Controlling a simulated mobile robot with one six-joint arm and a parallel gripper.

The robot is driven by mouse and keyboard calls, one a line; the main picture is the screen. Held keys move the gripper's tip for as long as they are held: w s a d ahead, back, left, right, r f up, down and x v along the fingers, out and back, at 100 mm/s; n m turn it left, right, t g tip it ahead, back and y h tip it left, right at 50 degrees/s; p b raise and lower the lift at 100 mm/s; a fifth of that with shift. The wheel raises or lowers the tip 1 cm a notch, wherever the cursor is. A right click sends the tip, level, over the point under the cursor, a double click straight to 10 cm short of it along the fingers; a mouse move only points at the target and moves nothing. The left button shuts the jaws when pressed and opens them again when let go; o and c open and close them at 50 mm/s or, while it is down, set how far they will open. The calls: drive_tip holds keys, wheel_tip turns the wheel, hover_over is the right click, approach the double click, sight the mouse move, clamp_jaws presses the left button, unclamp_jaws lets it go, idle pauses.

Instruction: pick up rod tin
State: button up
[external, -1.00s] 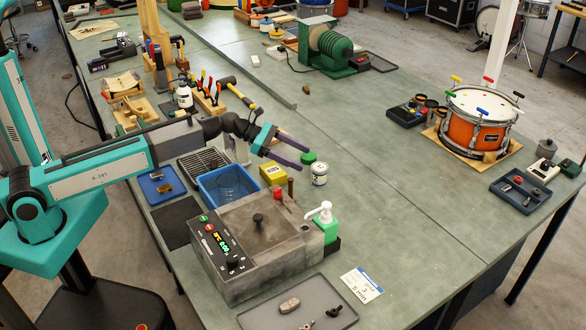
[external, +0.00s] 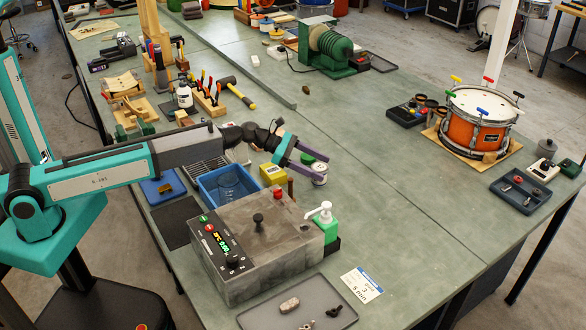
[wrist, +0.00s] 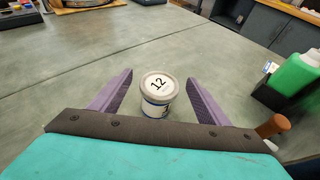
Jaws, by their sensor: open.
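The tin (wrist: 158,92), which I take to be the rod tin, is a short white can with a pale lid marked 12 and a blue band on its side. It stands upright on the bench, and also shows in the external view (external: 320,173), partly covered by a finger. My gripper (wrist: 160,78) is open, with one purple finger on each side of the tin and a visible gap to each. In the external view my gripper (external: 318,167) reaches over the bench to the tin.
A green lid-like object (external: 308,157) lies close by the fingers. A yellow box (external: 272,174), a blue tub (external: 222,186), a grey heated unit (external: 258,245) and a green pump bottle (external: 326,222) stand nearer. The bench right of the tin is clear.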

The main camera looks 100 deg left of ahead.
drive_tip(key=shift+p+x, duration=0.65)
drive_tip(key=shift+x, duration=2)
drive_tip(key=shift+s+f, duration=0.1)
drive_tip(key=c, duration=1.3)
drive_tip(key=shift+o, duration=0.2)
wheel_tip(320, 180, up, 10)
drive_tip(key=b, duration=0.1)
